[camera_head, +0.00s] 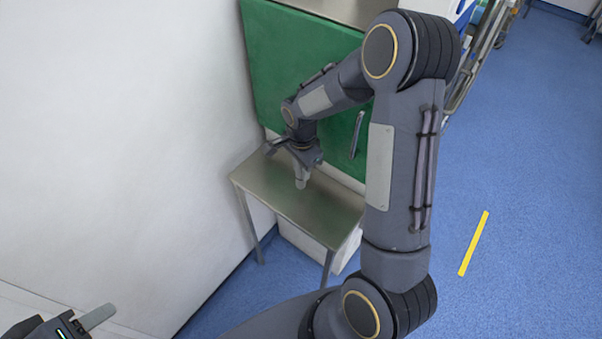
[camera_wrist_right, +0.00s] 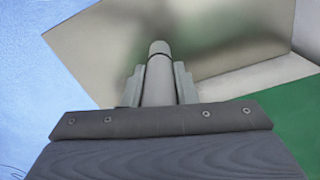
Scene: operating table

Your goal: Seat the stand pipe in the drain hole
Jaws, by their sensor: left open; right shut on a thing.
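The stand pipe is a grey cylinder with a dark ring near its end; it shows in the right wrist view (camera_wrist_right: 158,80) and as a small pale piece in the head view (camera_head: 301,181). My right gripper (camera_wrist_right: 160,86) is shut on the pipe, with one finger on each side of it. In the head view my right gripper (camera_head: 301,172) points down over a small steel table (camera_head: 318,212). I cannot tell whether the pipe touches the table top. No drain hole can be made out in either view. My left gripper (camera_head: 92,320) is partly in view at the bottom left, open and away from the table.
A green panel (camera_head: 290,70) with a slot-like handle (camera_head: 357,134) stands directly behind the table. A white wall (camera_head: 120,120) closes the left side. A white bin-like box (camera_head: 312,249) sits under the table. Blue floor with a yellow strip (camera_head: 473,243) lies clear at right.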

